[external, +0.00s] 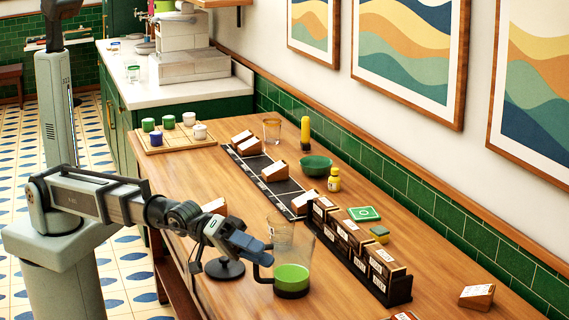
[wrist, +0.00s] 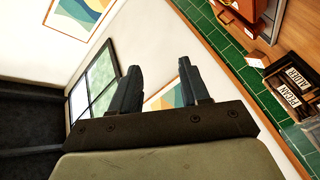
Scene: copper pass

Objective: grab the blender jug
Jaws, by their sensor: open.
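The blender jug (external: 292,278) stands upright on the wooden table in the external view. It is clear, with green liquid in its lower part, a dark base and a dark handle on its left side. My gripper (external: 264,252) is just left of the jug, at about the top of the handle; I cannot tell whether it touches. In the wrist view my gripper (wrist: 156,82) has its two fingers apart with nothing between them. I cannot make out the jug there.
A black rack of labelled wooden blocks (external: 352,248) stands right of the jug. A round black stand (external: 225,268) is left of it, under my arm. A green bowl (external: 316,166) and yellow bottle (external: 334,180) are farther back.

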